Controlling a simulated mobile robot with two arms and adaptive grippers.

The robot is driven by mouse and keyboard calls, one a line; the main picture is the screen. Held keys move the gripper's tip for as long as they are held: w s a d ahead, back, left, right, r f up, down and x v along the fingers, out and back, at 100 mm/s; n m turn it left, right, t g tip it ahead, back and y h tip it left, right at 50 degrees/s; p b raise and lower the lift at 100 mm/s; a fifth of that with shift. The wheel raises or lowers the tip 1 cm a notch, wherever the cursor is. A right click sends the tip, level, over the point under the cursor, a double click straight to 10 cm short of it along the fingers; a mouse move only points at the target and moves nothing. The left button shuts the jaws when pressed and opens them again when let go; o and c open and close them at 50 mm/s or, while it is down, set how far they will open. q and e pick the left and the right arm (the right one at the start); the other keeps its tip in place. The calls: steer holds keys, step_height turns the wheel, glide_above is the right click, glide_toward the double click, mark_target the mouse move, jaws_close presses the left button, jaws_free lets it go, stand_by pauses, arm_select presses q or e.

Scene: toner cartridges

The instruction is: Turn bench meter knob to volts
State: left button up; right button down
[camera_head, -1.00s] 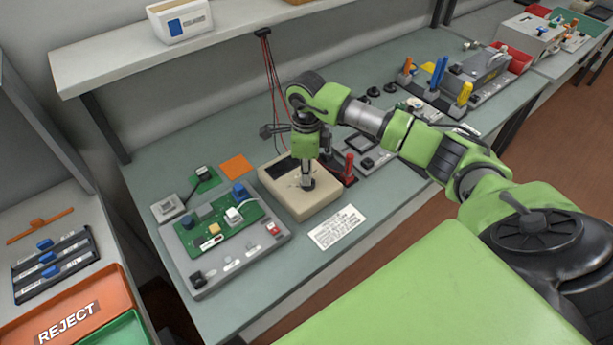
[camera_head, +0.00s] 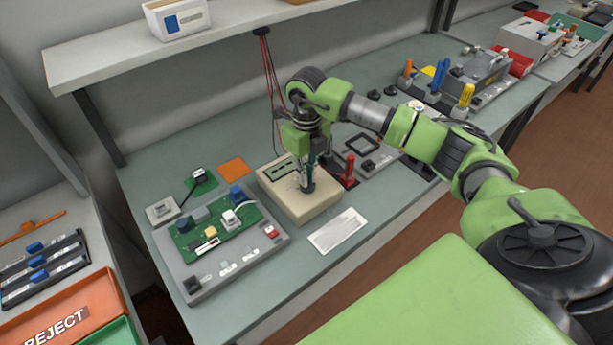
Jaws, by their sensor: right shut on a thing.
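The bench meter (camera_head: 313,210) is a beige box on the grey-green bench, with a greenish display (camera_head: 281,171) on its top face. My right gripper (camera_head: 307,187) points down at the meter's top and is shut on the dark knob (camera_head: 308,188). The fingers cover most of the knob, so its pointer setting cannot be read. The dial marks are too small to read. My left gripper is not in view.
A grey fixture with a green circuit board (camera_head: 218,226) lies left of the meter. A white label card (camera_head: 338,230) lies in front. Red leads (camera_head: 270,75) hang behind.

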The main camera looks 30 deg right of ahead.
steer(key=shift+r+m, duration=0.1)
steer(key=shift+m, duration=0.2)
steer(key=shift+w, duration=0.1)
steer(key=c, duration=2.2)
jaws_free()
step_height(320, 180, up, 12)
